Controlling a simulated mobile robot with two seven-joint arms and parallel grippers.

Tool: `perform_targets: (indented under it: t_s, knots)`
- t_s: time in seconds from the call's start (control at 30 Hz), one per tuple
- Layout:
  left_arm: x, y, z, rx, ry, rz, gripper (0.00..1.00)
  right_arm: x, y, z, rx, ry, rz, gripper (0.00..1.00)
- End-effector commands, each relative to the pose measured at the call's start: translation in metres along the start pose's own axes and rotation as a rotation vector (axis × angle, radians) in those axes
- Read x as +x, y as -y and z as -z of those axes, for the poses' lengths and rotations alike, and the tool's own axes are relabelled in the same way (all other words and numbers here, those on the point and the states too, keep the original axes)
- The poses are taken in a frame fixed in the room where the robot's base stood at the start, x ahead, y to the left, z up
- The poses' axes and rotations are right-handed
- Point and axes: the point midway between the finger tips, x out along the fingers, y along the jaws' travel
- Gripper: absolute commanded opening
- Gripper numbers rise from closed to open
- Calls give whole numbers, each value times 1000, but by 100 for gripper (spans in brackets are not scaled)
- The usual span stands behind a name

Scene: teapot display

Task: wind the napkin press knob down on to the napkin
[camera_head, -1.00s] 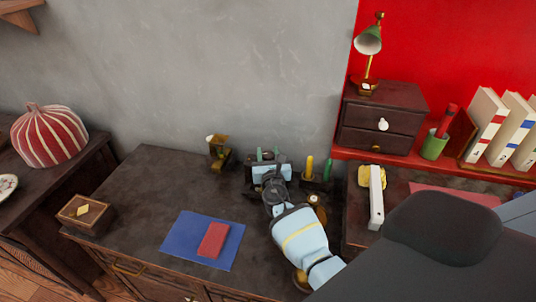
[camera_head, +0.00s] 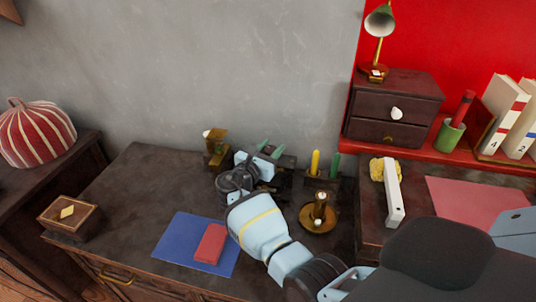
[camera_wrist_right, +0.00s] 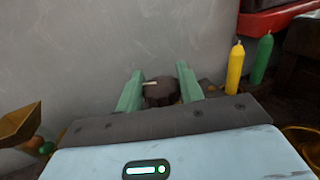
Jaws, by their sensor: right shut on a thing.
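A dark, round, ridged knob (camera_wrist_right: 160,92) with a pale mark on it stands between the two green fingers of my right gripper (camera_wrist_right: 159,90) in the right wrist view. The gripper is shut on it. In the head view my right gripper (camera_head: 269,150) is at the back of the dark desk, near the grey wall, with its green fingertips pointing away. There the gripper hides the knob. The press body and the napkin cannot be made out in either view. My left gripper is not in view.
Beside the gripper, a brass piece (camera_head: 216,142) stands on the left. Yellow (camera_head: 315,162) and green (camera_head: 335,165) candles and a brass holder (camera_head: 319,212) stand on the right. A red block (camera_head: 210,243) lies on a blue sheet (camera_head: 178,245).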

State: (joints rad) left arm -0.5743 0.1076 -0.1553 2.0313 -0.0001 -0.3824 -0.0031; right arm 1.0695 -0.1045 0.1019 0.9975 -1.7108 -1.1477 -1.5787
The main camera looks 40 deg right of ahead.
Motion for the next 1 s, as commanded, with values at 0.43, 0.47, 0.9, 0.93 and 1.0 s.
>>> perform_targets:
  t_s: [0.43,0.47,0.9,0.93,1.0]
  knots:
    - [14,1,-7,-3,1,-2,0,0,0,1,-1,-1,128,15]
    - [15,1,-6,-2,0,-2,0,0,0,1,-1,-1,130,15]
    - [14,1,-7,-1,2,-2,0,0,0,1,-1,-1,131,49]
    - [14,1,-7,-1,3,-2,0,0,0,1,-1,-1,131,53]
    - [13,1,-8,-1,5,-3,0,0,0,1,-1,-1,131,58]
